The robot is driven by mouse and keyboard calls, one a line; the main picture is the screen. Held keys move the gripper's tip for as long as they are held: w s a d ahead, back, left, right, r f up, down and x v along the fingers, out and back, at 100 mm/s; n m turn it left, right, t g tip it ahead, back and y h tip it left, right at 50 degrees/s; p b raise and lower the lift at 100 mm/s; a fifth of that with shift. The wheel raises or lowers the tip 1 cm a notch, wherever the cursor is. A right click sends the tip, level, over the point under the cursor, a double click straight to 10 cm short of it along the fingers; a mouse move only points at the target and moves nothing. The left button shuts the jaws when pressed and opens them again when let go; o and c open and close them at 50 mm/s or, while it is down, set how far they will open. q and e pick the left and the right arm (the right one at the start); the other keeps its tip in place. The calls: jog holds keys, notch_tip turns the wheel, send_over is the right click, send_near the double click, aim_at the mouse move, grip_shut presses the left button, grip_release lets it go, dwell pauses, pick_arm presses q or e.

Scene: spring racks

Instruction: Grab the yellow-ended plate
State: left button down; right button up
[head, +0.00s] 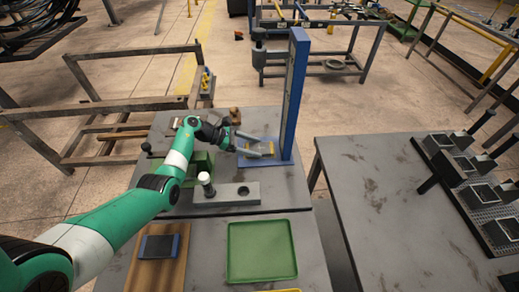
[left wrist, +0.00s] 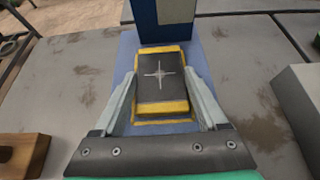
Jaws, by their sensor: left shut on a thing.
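The yellow-ended plate (left wrist: 161,92) is dark, with a yellow band at each end and a pale cross mark on top. It lies over the blue base (left wrist: 125,62) at the foot of the blue post. My left gripper (left wrist: 163,82) is shut on the plate, with one finger along each side. In the head view the plate (head: 264,148) is small and partly hidden by my left gripper (head: 258,147). Whether the plate touches the base is hard to tell. My right gripper is not in view.
The tall blue post (head: 294,95) stands just right of the plate. A grey block (head: 240,194) with a white-topped peg is nearer. A green tray (head: 262,250) and a wooden board (head: 150,270) with a dark blue-edged plate lie at the front. Black racks (head: 480,190) stand on the right table.

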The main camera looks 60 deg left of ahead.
aim_at(253, 148)
pick_arm(q)
jog(key=shift+r, duration=0.1)
jog(key=shift+r, duration=0.5)
notch_tip(253, 148, up, 2)
jog(key=shift+r+p, duration=0.2)
jog(key=shift+p, duration=0.7)
jog(key=s+d+r+p, duration=0.7)
jog(key=s+d+r, duration=0.2)
jog(key=d, duration=0.1)
jog(key=shift+s+d+r, duration=0.15)
jog(key=shift+d+r, duration=0.15)
